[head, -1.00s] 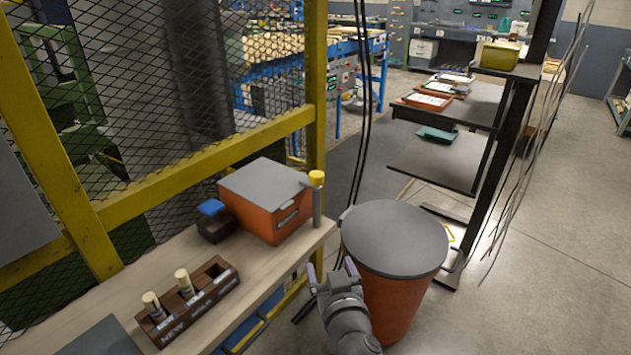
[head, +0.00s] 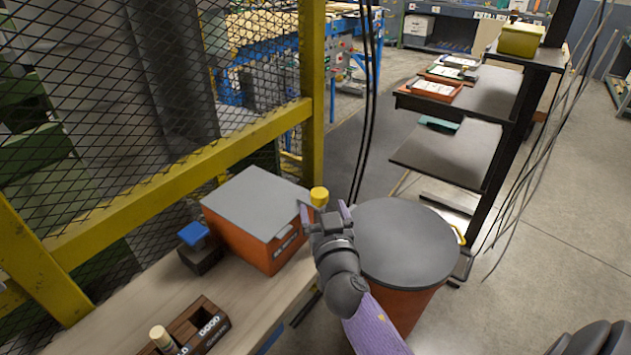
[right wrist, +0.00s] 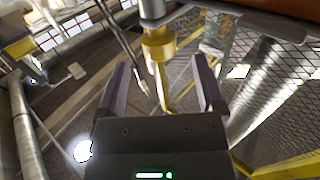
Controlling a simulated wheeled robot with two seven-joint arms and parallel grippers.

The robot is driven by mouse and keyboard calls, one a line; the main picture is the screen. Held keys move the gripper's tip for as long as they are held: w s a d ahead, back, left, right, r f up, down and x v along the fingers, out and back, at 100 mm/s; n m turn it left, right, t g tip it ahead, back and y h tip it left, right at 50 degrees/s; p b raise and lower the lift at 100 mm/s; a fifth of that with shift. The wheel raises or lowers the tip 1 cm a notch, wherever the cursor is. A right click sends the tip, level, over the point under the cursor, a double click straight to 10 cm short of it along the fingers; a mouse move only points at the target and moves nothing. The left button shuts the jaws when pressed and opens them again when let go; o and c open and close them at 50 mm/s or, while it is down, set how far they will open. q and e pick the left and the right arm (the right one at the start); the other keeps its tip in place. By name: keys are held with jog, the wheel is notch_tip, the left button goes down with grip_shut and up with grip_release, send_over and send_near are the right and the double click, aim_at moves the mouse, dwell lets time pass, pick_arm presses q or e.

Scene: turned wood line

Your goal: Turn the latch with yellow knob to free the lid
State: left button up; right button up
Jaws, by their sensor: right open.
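The orange box (head: 240,238) with a grey lid (head: 255,200) sits on the wooden bench. The latch's yellow knob (head: 319,196) stands at the box's right corner, at the bench edge; most of its post is hidden behind my gripper. My right gripper (head: 325,211) is right at the knob in the head view. In the right wrist view the yellow knob (right wrist: 158,45) shows between and beyond the two open fingers (right wrist: 160,85), and neither finger visibly touches it. The lid lies closed on the box. My left gripper is not in view.
A small dark block with a blue top (head: 195,236) stands left of the box. A dark wooden rack (head: 196,330) with a peg is at the front. A grey-lidded orange bin (head: 405,245) stands right of the bench. A yellow-framed mesh fence (head: 180,160) runs behind.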

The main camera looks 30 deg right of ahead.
aim_at(318, 190)
jog(key=x, duration=0.6)
jog(key=shift+w+d, duration=0.15)
jog(key=shift+w, duration=0.15)
grip_shut()
